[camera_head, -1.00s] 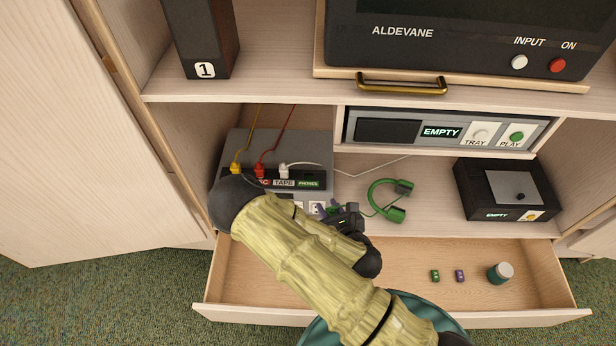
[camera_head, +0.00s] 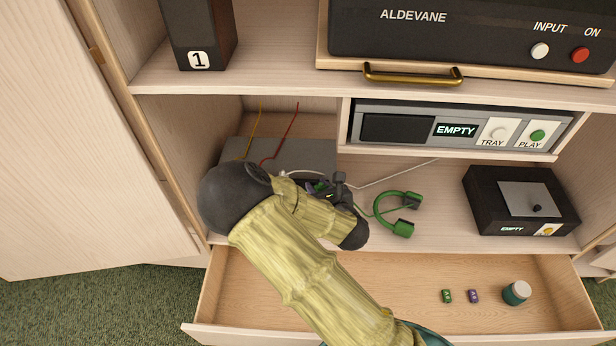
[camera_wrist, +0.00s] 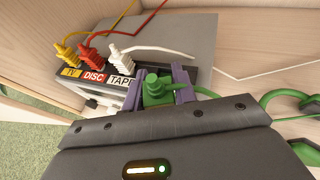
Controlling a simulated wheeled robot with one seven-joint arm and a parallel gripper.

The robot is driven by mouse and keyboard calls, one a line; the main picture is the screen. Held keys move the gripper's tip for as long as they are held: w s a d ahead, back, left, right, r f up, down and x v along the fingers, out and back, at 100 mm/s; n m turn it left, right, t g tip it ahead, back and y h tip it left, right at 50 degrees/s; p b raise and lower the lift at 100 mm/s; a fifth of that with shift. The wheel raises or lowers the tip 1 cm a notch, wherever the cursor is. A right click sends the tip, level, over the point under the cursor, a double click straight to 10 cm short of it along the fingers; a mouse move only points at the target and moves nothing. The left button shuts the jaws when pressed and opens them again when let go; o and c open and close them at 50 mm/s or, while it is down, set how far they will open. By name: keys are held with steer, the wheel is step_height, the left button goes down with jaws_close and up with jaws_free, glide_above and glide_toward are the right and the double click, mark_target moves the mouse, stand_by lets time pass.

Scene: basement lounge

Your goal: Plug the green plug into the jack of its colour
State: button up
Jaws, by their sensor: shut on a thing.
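My gripper (camera_wrist: 158,92) is shut on the green plug (camera_wrist: 155,85), with a purple finger on each side of it. In the head view my gripper (camera_head: 326,188) is at the right front of the grey jack box (camera_head: 300,152), partly hidden by my own arm. The box (camera_wrist: 190,35) has yellow, red and white plugs by labels TV, DISC and TAPE. The green jack is hidden behind my gripper and plug; I cannot tell whether the plug touches it. A green cord runs from the plug to the green headphones (camera_head: 398,212) on the shelf.
A black box (camera_head: 520,200) stands right on the shelf. The disc player (camera_head: 405,128) is above. Below, an open drawer (camera_head: 400,270) holds green and purple small blocks (camera_head: 447,296) and a jar (camera_head: 516,293). A white cable (camera_head: 395,172) lies behind the headphones.

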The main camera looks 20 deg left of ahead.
steer(key=w+a, duration=0.1)
steer(key=w, duration=0.1)
steer(key=w+a, duration=0.3)
steer(key=w, duration=0.1)
steer(key=shift+w+a, duration=0.15)
steer(key=shift+a, duration=0.1)
steer(key=shift+f, duration=0.1)
steer(key=shift+f, duration=1.65)
steer(key=shift+f, duration=0.2)
steer(key=o, duration=1)
steer(key=shift+r, duration=0.2)
